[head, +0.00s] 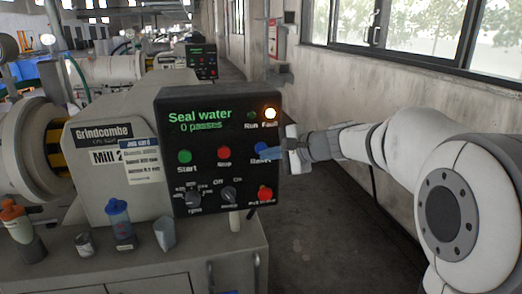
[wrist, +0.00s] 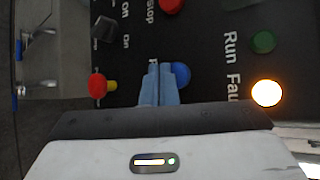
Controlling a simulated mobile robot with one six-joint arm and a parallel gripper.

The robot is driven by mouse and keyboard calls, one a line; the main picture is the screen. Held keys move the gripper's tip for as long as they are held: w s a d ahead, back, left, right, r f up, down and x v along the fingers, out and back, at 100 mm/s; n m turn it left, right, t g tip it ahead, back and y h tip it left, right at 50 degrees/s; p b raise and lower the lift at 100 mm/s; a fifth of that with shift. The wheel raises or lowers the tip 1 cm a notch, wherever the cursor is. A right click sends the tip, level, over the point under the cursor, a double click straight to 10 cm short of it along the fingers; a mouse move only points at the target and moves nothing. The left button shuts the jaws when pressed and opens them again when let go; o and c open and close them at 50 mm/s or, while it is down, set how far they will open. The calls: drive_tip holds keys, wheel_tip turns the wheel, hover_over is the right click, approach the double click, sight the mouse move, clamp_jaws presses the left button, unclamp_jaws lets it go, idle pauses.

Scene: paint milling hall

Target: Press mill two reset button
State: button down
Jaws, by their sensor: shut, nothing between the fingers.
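The control panel (head: 215,130) is fixed to the machine labelled Mill 2 (head: 100,155). Its blue reset button (head: 261,147) is at the right of the button row, its label partly covered by my fingers. In the wrist view the blue button (wrist: 181,75) shows just right of my fingertips, partly hidden. My gripper (head: 268,153) is shut and empty, its blue fingertips in front of the panel beside the button. It also shows in the wrist view (wrist: 160,72). I cannot tell whether the fingers touch the panel. The Fault lamp (head: 270,113) glows orange; the screen reads "Seal water 0 passes".
Nearby are the green start button (head: 184,157), red stop button (head: 224,153), red lower button (head: 265,194) and knobs (head: 229,194). Bottles and cups stand on the cabinet (head: 190,255). A wall with windows runs along the right; open floor (head: 330,230) lies between.

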drive_tip(key=shift+w, duration=0.15)
drive_tip(key=shift+w+a, duration=0.15)
drive_tip(key=shift+w, duration=0.15)
drive_tip(key=shift+w+a, duration=0.1)
drive_tip(key=shift+w, duration=0.3)
idle(0.7)
drive_tip(key=shift+s, duration=0.1)
drive_tip(key=shift+s+d+b, duration=0.25)
drive_tip(key=shift+s+b, duration=0.35)
drive_tip(key=shift+s, duration=0.15)
drive_tip(key=shift+s, duration=0.1)
drive_tip(key=s+b, duration=0.1)
drive_tip(key=s, duration=0.1)
drive_tip(key=s+d+b, duration=0.1)
drive_tip(key=s, duration=0.1)
drive_tip(key=shift+s+d, duration=0.2)
drive_tip(key=shift+s, duration=0.1)
